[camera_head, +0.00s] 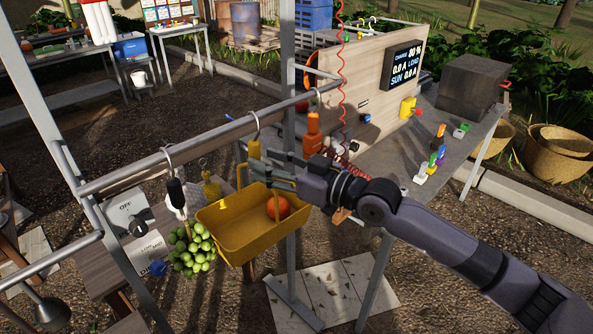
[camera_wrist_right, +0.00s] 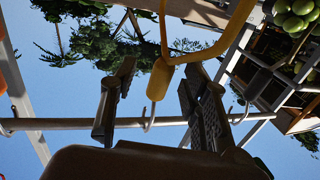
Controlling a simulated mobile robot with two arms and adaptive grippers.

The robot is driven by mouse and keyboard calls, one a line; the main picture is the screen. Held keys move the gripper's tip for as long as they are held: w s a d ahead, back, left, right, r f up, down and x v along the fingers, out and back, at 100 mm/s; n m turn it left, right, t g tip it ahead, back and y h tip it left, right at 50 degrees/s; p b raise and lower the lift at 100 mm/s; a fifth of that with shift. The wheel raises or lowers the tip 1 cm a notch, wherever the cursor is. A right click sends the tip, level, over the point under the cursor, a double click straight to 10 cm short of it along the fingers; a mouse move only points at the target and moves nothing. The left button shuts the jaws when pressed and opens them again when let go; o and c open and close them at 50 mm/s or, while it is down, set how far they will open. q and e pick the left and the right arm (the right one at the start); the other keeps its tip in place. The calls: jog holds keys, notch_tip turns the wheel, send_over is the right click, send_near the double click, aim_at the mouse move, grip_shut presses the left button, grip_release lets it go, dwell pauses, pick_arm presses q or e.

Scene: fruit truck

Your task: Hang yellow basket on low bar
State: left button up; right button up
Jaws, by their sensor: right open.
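The yellow basket (camera_head: 222,238) hangs below the bar (camera_head: 200,142) in the head view, with a round orange-red fruit (camera_head: 277,207) inside. A metal hook with a yellow grip (camera_head: 254,149) sits over the bar; the grip also shows in the wrist view (camera_wrist_right: 159,80). The basket's yellow handle (camera_wrist_right: 207,50) passes by the grip's end; whether it is fastened there I cannot tell. My right gripper (camera_head: 268,176) is open beside the handle and grip. In the wrist view its two fingers (camera_wrist_right: 158,105) stand apart on either side of the yellow grip. My left gripper is out of view.
Green grapes (camera_head: 191,249) hang left of the basket under a hook with a black grip (camera_head: 176,192). An orange grip (camera_head: 312,132) hangs to the right. A metal post (camera_head: 288,60) stands close behind my right gripper. A grey table (camera_head: 455,135) stands at right.

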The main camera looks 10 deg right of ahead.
jog(key=v, duration=0.9)
jog(key=s+a+f+g+h, duration=0.1)
jog(key=s+a+f+g, duration=0.1)
jog(key=s+a+f, duration=0.4)
jog(key=s+a+f+g+h, duration=0.1)
jog(key=s+a+f+h, duration=0.1)
jog(key=s+f, duration=0.35)
jog(key=s+d+f+m+g+h, duration=0.5)
jog(key=s+d+f+m+h, duration=0.45)
jog(key=s+d+f, duration=0.9)
notch_tip(320, 180, down, 28)
jog(key=n+g+h+b, duration=0.1)
jog(key=n, duration=0.1)
jog(key=s+d+f+g+b, duration=0.1)
jog(key=s+d+f, duration=0.1)
jog(key=s+f, duration=1.4)
jog(key=shift+s+d+f, duration=0.3)
jog(key=shift+d+f, duration=0.05)
jog(key=shift+f, duration=0.15)
